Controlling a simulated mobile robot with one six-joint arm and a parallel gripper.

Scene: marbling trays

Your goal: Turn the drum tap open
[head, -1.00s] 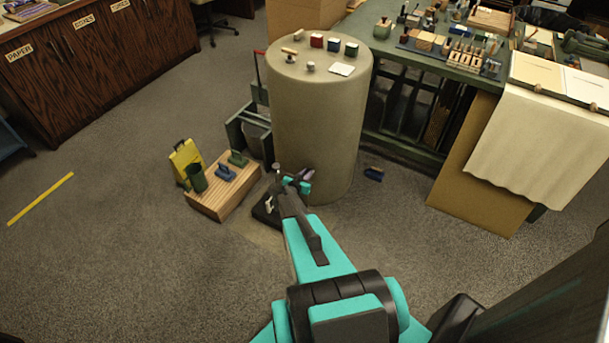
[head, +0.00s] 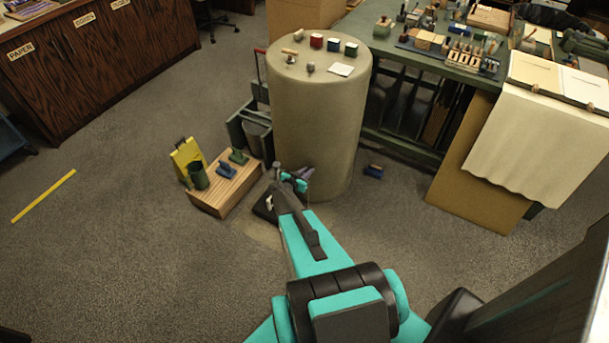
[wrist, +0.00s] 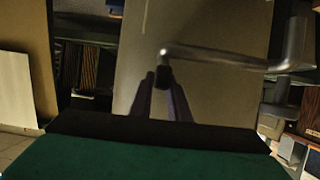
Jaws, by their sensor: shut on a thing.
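The drum (head: 318,130) is a tall beige cylinder standing on the floor. Its tap has a grey metal lever (wrist: 225,57), which crosses the wrist view from a thicker upright part at right to a bent end at the middle. My gripper (wrist: 165,88) is around that bent end, with its two dark purplish fingers closed on it. In the head view my gripper (head: 300,178) is low against the drum's front, and my arm hides much of the tap. How far the tap is turned I cannot tell.
A wooden crate (head: 212,198) with blue and green tools stands left of the drum's foot. A black tray (head: 265,208) lies by the tap. A green workbench (head: 400,60) stands behind.

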